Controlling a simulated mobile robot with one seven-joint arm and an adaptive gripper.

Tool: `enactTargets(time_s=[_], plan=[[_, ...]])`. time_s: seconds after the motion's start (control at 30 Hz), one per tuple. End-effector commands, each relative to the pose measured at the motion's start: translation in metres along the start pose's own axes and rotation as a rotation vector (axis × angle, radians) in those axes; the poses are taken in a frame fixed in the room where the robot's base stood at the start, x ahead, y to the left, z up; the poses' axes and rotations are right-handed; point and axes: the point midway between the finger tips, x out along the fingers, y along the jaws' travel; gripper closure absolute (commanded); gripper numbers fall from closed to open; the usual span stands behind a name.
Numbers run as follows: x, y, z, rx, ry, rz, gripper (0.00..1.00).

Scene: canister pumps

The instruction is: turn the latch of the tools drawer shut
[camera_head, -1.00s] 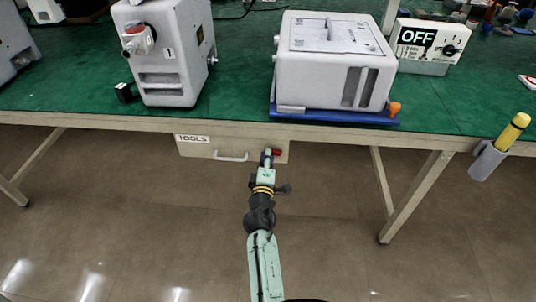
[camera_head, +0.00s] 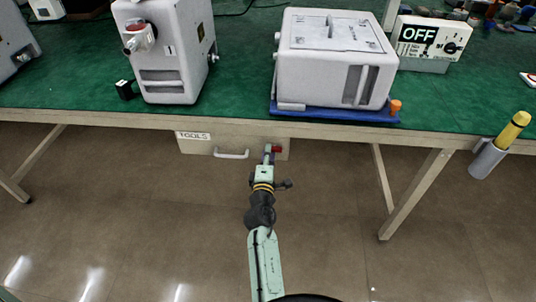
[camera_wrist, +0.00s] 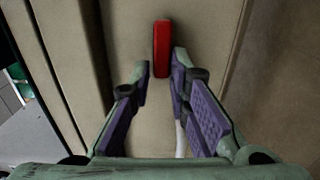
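The tools drawer (camera_head: 200,147) is under the table's front edge, with a TOOLS label and a pale handle (camera_head: 231,154). It looks closed. Its red latch (camera_head: 277,149) is near the right end of the front; in the wrist view the red latch (camera_wrist: 161,45) is a bar lying lengthwise along the drawer front. My gripper (camera_head: 268,152) is at the latch. In the wrist view my gripper (camera_wrist: 162,66) is open, with one fingertip on each side of the latch's near end. A gap shows at the left finger; the right fingertip is very close, contact unclear.
The table (camera_head: 330,129) overhangs the drawer, and its edge runs along the left of the wrist view. A table leg (camera_head: 416,195) stands to the right. A grey holder with a yellow tool (camera_head: 512,131) hangs at the right edge. The floor below is clear.

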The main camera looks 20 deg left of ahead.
Motion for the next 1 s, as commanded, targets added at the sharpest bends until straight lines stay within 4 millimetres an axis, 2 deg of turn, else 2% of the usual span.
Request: enactTargets(time_s=[0.23, 0.57, 1.0], plan=[[0.0, -0.001, 0.0, 0.001, 0.0, -0.001, 0.67], [-0.005, -0.002, 0.0, 0.002, 0.0, -0.004, 0.67], [-0.069, -0.002, 0.0, 0.001, -0.001, -0.004, 0.67]])
